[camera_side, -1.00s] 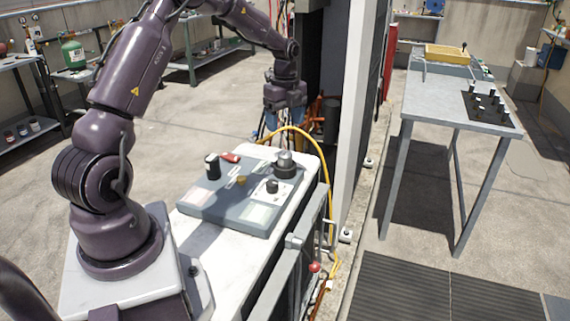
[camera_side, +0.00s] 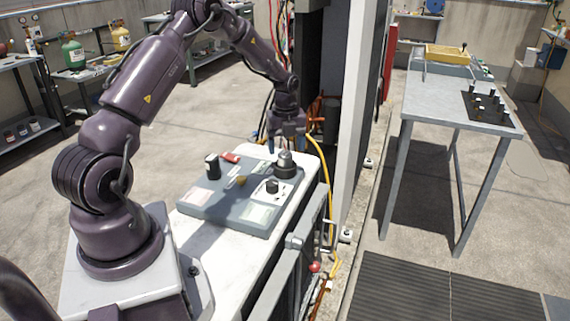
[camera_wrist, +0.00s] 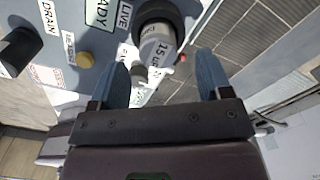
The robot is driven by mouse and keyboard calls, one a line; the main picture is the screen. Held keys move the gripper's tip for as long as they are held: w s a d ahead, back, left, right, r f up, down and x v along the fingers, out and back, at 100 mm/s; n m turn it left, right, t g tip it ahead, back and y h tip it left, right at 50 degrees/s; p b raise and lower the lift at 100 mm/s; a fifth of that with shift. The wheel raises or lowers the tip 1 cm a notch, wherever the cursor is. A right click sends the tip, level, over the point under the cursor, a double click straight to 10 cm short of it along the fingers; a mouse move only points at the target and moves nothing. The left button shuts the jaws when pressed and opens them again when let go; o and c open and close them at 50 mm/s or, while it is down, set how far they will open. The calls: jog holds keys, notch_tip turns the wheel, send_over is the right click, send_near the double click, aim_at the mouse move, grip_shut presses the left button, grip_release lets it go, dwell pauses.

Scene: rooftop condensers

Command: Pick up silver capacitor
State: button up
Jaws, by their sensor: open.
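The silver capacitor (camera_side: 285,160) stands upright in a dark round socket at the far right of the grey-blue board (camera_side: 205,200). In the wrist view the silver capacitor (camera_wrist: 159,48) carries a "15 uF" label, and its socket lies beside the word "LIVE". My gripper (camera_side: 286,146) is just above and behind the capacitor in the side view. In the wrist view my gripper (camera_wrist: 163,72) has its two blue fingers spread wide, with the capacitor's end showing between and beyond them. Nothing is held. Whether a finger touches the capacitor cannot be told.
A black cylinder (camera_side: 212,167), a red piece (camera_side: 230,157), a brass knob (camera_side: 241,180) and a smaller dark cylinder (camera_side: 272,187) share the board. A yellow hose (camera_side: 327,180) and a tall cabinet (camera_side: 352,110) stand close on the right. A metal table (camera_side: 440,95) is farther right.

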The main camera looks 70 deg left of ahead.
aim_at(285, 153)
jog(key=shift+a+f, duration=0.15)
jog(key=shift+f, duration=1.75)
jog(key=c, duration=1)
jog(key=shift+c, duration=0.2)
jog(key=shift+r, duration=0.1)
